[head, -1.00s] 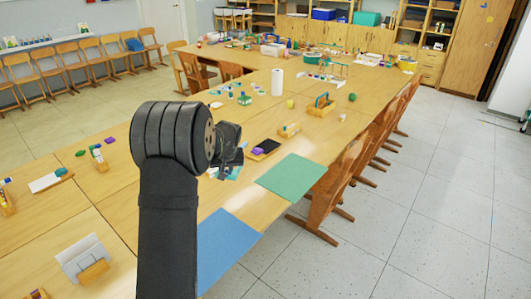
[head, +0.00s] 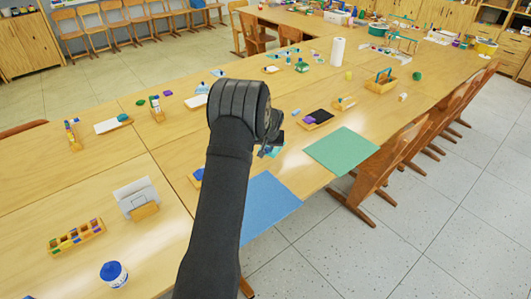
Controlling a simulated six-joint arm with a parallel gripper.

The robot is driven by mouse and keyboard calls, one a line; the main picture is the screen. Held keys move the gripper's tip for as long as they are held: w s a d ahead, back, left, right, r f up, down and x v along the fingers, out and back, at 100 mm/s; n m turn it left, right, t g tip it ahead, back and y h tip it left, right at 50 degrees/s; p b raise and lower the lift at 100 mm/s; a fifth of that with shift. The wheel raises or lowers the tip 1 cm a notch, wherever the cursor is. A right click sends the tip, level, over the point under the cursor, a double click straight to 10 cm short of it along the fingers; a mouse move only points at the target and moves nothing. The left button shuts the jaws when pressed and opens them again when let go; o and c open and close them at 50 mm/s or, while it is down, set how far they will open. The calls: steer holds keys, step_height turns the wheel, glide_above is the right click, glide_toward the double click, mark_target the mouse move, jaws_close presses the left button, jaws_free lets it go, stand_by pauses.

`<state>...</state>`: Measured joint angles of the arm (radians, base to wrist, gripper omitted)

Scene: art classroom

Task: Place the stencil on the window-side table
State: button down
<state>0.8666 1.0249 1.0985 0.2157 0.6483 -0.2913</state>
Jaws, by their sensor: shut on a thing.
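My gripper (head: 276,128) is mostly hidden behind my own dark wrist, above the near long wooden table (head: 327,120). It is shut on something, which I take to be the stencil. A thin teal-blue piece (head: 272,151) shows just below the gripper. I cannot tell whether this piece is in the jaws or lies on the table. No window is in view, so I cannot tell which table is the window-side one.
A blue sheet (head: 268,208) and a green sheet (head: 342,150) lie along the table's right edge. A card holder (head: 137,198), a wooden box (head: 76,236) and a blue-capped jar (head: 113,273) stand at the near left. Chairs (head: 395,165) line the right side, beside open floor.

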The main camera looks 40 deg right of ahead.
steer(key=w+f, duration=0.1)
steer(key=w, duration=0.1)
steer(key=shift+w+a+f, duration=0.35)
steer(key=shift+w+a, duration=0.05)
steer(key=shift+f, duration=2)
steer(key=shift+f, duration=0.1)
steer(key=c, duration=1.3)
jaws_free()
steer(key=v, duration=1.2)
steer(key=shift+a, duration=0.1)
